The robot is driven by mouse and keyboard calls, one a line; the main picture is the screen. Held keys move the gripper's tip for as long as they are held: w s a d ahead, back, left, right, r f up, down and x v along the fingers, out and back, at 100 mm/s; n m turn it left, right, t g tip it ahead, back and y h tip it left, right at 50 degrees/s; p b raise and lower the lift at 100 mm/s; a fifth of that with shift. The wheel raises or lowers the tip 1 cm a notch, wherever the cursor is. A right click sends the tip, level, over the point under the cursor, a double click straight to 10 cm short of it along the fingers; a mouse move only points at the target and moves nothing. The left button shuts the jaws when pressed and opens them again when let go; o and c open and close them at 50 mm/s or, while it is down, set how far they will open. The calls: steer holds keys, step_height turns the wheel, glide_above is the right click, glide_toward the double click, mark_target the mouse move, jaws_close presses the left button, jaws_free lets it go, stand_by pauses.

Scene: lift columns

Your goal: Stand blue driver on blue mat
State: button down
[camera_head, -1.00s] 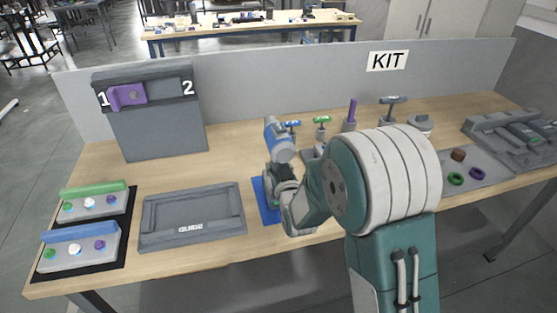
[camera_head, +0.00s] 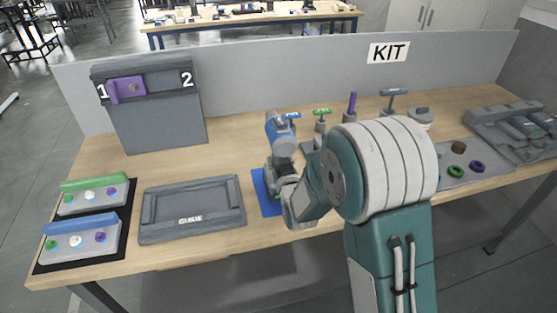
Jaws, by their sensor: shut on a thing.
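The blue driver (camera_head: 280,133) appears as a blue cylinder with a paler end, leaning slightly, above the near middle of the table. My gripper (camera_head: 278,172) is around its lower part and shut on it; the fingertips are hard to make out. The blue mat (camera_head: 261,195) lies on the table just below and to the left of my gripper. My wrist covers the mat's right part. The driver's lower end is hidden, so I cannot tell whether it touches the mat.
A grey tray marked GUIDE (camera_head: 190,234) lies left of the mat. Behind the driver are a blue T-handle (camera_head: 291,116), a green T-handle (camera_head: 322,112) and a purple peg (camera_head: 352,102). A grey panel (camera_head: 160,126) stands back left. A grey parts tray (camera_head: 484,156) lies right.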

stand_by(0.4)
steer(key=shift+c, duration=0.2)
jaws_free()
steer(key=shift+f, duration=0.1)
steer(key=shift+f, duration=0.15)
steer(key=v, duration=1.2)
steer(key=shift+r, duration=0.2)
steer(key=s+d+r+m+g+h, duration=0.25)
steer(key=s+d+r+g, duration=0.2)
steer(key=d+r, duration=0.25)
steer(key=s+d+r+g+h, duration=0.1)
steer(key=s+d+r+g, duration=0.1)
steer(key=s, duration=0.7)
steer(key=s+d+r+g+h, duration=0.1)
steer(key=s+d+r+g, duration=0.2)
steer(key=s, duration=0.6)
steer(key=shift+d+m+g, duration=0.35)
steer(key=shift+d+g, duration=0.45)
steer(key=shift+g, duration=0.25)
